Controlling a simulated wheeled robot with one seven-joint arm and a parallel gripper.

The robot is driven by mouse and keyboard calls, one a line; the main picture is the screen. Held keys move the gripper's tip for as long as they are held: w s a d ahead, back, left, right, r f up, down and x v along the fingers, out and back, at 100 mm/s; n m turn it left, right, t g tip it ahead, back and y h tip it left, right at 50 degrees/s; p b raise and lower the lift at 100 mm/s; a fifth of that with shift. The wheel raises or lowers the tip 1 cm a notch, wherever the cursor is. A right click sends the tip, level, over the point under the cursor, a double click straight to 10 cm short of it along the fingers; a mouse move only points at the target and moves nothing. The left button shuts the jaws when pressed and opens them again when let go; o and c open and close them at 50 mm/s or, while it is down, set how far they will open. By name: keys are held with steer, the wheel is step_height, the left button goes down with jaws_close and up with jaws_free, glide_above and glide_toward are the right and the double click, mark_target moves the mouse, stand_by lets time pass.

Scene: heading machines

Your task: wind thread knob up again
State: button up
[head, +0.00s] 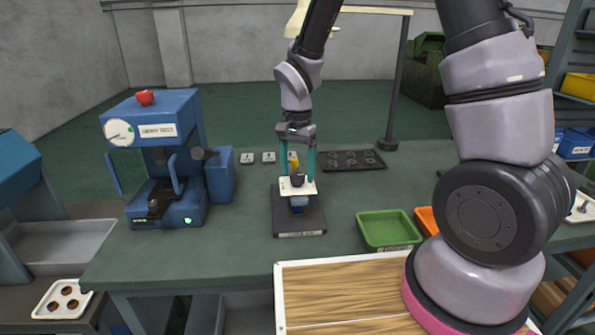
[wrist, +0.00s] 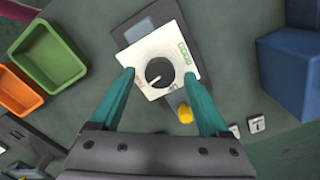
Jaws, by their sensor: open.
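The thread knob (wrist: 160,72) is a round black knob with a pale pointer line, set in a white plate with coloured lettering (wrist: 178,48). In the head view the knob (head: 297,180) sits on a small blue-and-black stand (head: 300,220) on the bench. My gripper (wrist: 158,82) has two teal fingers, spread open on either side of the white plate. The knob lies between and slightly beyond the fingertips, with gaps on both sides. In the head view my gripper (head: 297,170) points down over the stand. Whether a fingertip touches the plate I cannot tell.
A yellow-tipped part (wrist: 185,114) stands close behind the plate. A blue press machine (head: 165,160) is to the left. A green bin (head: 388,230) and an orange bin (head: 427,220) are to the right. A dark tray (head: 350,160) lies behind. Bench left of the stand is clear.

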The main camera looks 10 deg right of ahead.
steer(key=shift+f, duration=0.35)
jaws_close()
